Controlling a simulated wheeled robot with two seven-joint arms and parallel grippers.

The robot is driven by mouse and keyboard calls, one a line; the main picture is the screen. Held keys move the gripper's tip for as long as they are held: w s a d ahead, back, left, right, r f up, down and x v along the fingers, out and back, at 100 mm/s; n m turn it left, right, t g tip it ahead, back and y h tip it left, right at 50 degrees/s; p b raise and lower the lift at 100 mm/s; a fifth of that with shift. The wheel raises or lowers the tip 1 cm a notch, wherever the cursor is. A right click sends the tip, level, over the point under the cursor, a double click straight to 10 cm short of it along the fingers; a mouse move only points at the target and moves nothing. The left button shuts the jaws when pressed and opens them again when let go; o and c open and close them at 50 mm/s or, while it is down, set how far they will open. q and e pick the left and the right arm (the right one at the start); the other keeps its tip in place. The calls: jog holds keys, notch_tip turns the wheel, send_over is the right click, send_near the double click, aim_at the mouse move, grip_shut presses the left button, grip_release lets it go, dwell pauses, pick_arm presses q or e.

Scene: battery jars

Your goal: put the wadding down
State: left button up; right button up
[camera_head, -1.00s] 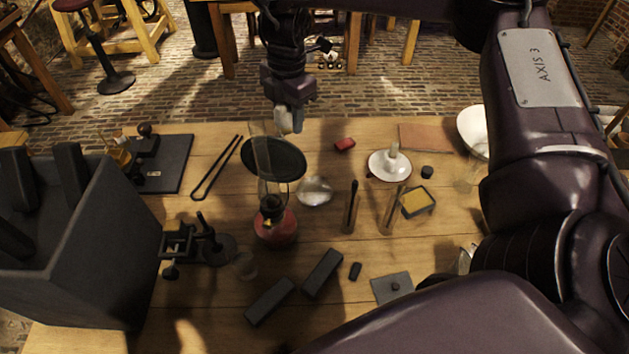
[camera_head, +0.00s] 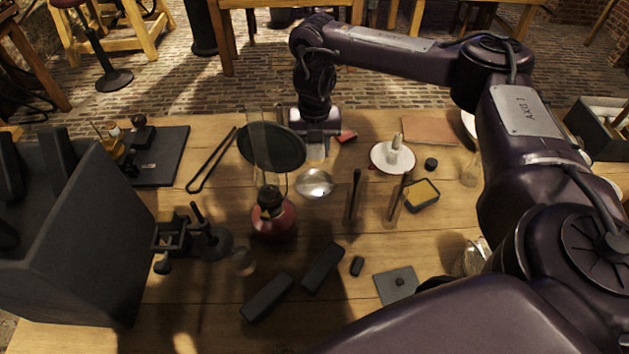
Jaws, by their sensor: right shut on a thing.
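A shiny round dish (camera_head: 315,183) lies just in front of and below the gripper. The gripper appears to be above the table, but its exact height is hard to tell. My left gripper is not in view.
A red-based lamp with a glass chimney (camera_head: 272,215) stands left of the dish. Tongs (camera_head: 211,160) and a large dark box (camera_head: 80,250) are at left.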

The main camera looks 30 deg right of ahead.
jog(key=b, duration=0.2)
send_over(315, 184)
notch_tip(315, 184, down, 7)
jog(key=shift+a+f, duration=0.1)
jog(key=shift+f+b, duration=0.85)
jog(key=shift+f, duration=0.9)
jog(key=shift+f, duration=0.15)
jog(key=o, duration=0.6)
notch_tip(315, 184, up, 12)
jog(key=p, duration=0.5)
jog(key=shift+r, duration=0.2)
